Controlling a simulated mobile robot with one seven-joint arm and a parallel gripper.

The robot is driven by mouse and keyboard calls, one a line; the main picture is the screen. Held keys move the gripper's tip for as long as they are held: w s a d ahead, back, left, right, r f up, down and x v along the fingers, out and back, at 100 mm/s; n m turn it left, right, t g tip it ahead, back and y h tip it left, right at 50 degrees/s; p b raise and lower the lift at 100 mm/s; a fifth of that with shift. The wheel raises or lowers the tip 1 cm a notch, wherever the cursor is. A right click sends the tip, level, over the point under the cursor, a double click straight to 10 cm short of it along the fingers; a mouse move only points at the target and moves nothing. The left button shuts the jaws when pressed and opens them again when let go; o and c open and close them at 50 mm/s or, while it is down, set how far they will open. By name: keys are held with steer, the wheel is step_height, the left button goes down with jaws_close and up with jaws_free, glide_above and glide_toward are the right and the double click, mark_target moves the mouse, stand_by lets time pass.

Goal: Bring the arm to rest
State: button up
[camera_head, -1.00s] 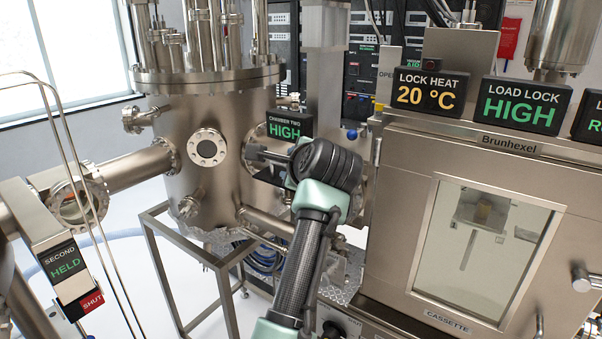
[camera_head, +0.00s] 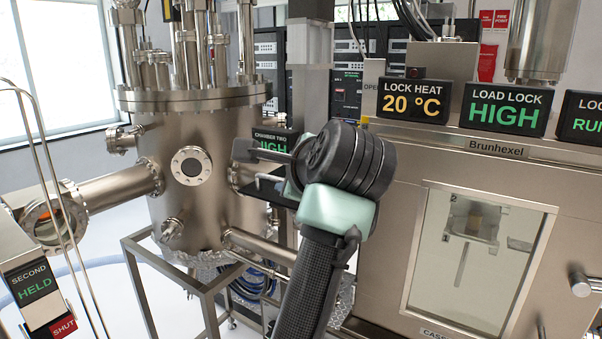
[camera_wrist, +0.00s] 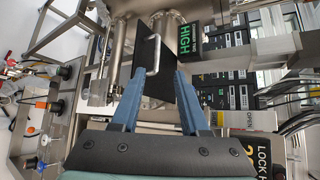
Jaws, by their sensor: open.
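My arm (camera_head: 318,270) reaches up from the bottom of the head view, bent at a dark round wrist joint. My gripper (camera_wrist: 160,72) shows two blue fingers, apart, in the wrist view. In the head view its end points left, toward the steel chamber (camera_head: 205,195), and is partly hidden by the wrist. A black plate (camera_wrist: 155,85) with a silver bar handle (camera_wrist: 153,56) appears between and beyond the fingers. I cannot tell whether the fingers touch it. The plate also shows below the gripper in the head view (camera_head: 280,193).
The Brunhexel load lock (camera_head: 395,200) with its window stands close to the right of my arm. A steel frame (camera_head: 205,300) and pipes lie below left. A CHAMBER TWO sign (camera_head: 270,142) reads HIGH; the valve box (camera_head: 35,290) reads HELD and SHUT.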

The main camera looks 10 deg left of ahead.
steer(key=s+d+r+n+t+h+b, duration=0.4)
steer(key=s+d+n+t+b, duration=0.35)
steer(key=d, duration=0.35)
steer(key=s+d+r+n+t+h+b, duration=0.1)
steer(key=s+n+t, duration=0.3)
steer(key=s, duration=0.4)
steer(key=s+d+r+n+t+h+b, duration=0.1)
steer(key=s+r+n+t, duration=0.3)
steer(key=s, duration=0.4)
steer(key=shift+s+d+r+n+h+b, duration=0.15)
steer(key=shift+s+d+n+h+b, duration=0.25)
steer(key=shift+n, duration=0.35)
